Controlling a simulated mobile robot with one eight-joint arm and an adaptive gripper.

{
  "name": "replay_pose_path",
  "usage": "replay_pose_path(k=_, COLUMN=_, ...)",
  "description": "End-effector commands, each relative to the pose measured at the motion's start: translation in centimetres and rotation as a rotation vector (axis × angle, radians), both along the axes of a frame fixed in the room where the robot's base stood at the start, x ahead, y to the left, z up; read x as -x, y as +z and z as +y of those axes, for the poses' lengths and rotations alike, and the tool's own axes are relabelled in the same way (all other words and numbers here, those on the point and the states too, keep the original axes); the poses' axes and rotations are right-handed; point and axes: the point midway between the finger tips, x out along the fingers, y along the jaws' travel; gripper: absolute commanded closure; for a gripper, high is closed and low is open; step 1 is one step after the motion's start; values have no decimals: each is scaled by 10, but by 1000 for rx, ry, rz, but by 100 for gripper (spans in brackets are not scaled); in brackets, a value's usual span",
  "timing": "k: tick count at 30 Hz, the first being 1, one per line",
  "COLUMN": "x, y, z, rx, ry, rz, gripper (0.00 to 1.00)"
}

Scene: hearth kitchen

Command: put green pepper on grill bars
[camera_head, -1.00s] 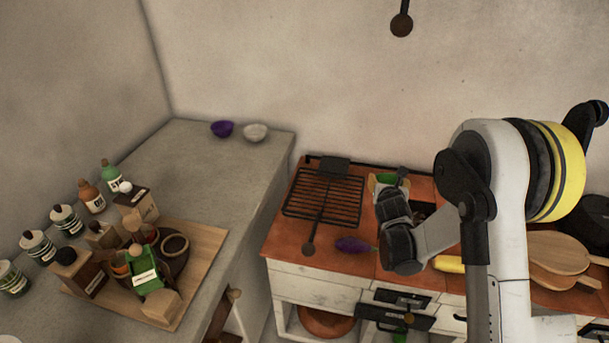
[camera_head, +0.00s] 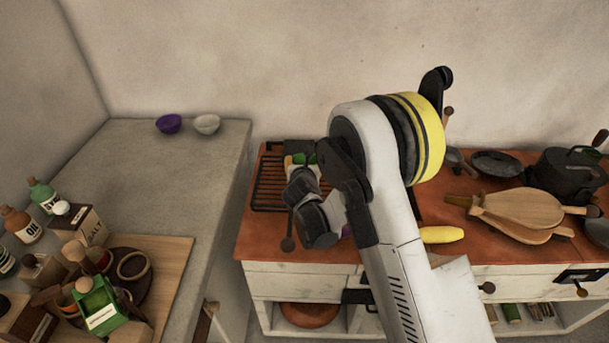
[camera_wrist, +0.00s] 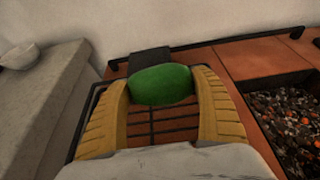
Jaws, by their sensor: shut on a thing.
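The green pepper (camera_wrist: 162,85) is between the two yellowish fingers of my gripper (camera_wrist: 160,95), which is shut on it. In the head view a bit of the green pepper (camera_head: 311,158) shows at the end of my gripper (camera_head: 300,160). The dark grill bars (camera_head: 268,188) lie on the red-brown stove top, partly hidden behind my arm. In the wrist view the grill bars (camera_wrist: 165,127) show below and behind the pepper, between the fingers. I cannot tell how far the pepper is above the bars.
A yellow vegetable (camera_head: 441,235) lies right of my arm. Wooden bellows (camera_head: 520,212) and a dark pot (camera_head: 566,172) stand farther right. In the wrist view a pit of embers (camera_wrist: 290,125) is at the right. Purple (camera_head: 169,123) and white bowls (camera_head: 207,124) sit on the left counter.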

Motion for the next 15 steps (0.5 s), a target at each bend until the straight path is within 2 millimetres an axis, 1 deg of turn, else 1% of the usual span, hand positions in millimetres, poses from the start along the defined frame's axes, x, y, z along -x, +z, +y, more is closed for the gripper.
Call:
replay_pose_path(k=2, x=0, y=-5, z=1, rx=-1, ry=0, rz=0, gripper=58)
replay_pose_path(k=9, x=0, y=-41, z=1, rx=0, ry=0, rz=0, gripper=58)
replay_pose_path(k=15, x=0, y=-40, z=1, rx=0, ry=0, rz=0, gripper=58)
